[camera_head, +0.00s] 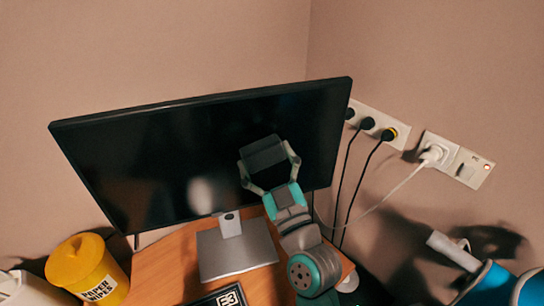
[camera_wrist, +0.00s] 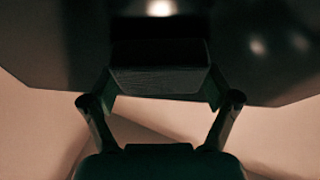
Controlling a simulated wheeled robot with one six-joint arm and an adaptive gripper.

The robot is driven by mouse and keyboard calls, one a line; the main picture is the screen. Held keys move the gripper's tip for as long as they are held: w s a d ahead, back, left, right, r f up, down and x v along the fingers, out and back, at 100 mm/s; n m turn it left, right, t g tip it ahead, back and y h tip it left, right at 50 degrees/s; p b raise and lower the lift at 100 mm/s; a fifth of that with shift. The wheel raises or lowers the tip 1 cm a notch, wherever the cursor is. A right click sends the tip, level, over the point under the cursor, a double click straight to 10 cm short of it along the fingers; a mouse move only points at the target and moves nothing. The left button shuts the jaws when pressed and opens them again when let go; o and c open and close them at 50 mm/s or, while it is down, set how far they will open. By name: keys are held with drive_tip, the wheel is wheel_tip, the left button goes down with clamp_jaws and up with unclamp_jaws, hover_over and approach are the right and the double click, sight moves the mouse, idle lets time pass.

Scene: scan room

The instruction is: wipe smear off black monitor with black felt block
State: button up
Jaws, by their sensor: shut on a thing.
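The black monitor (camera_head: 150,150) stands on a silver stand on the wooden desk, and its screen fills the upper wrist view (camera_wrist: 45,50). A pale, blurred patch (camera_head: 200,195) shows on the lower middle of the screen; it looks like the smear, though I cannot rule out a reflection. My gripper (camera_head: 268,165) is shut on the black felt block (camera_head: 264,153), to the right of that patch. In the wrist view the block (camera_wrist: 160,75) sits between both fingers, its far face toward the screen. I cannot tell whether it touches the screen.
A yellow wipes tub (camera_head: 88,270) stands at the desk's left. A dark labelled item (camera_head: 222,298) lies at the front. Wall sockets (camera_head: 455,160) with plugs and hanging cables are right of the monitor. A blue and white object (camera_head: 495,285) is at the lower right.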

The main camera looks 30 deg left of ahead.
sight(226, 151)
drive_tip(key=shift+s+a, duration=2.4)
drive_tip(key=shift+a, duration=0.05)
drive_tip(key=s+d, duration=0.4)
drive_tip(key=shift+d, duration=0.2)
drive_tip(key=shift+s, duration=0.15)
drive_tip(key=shift+s+d, duration=1)
drive_tip(key=shift+d, duration=0.05)
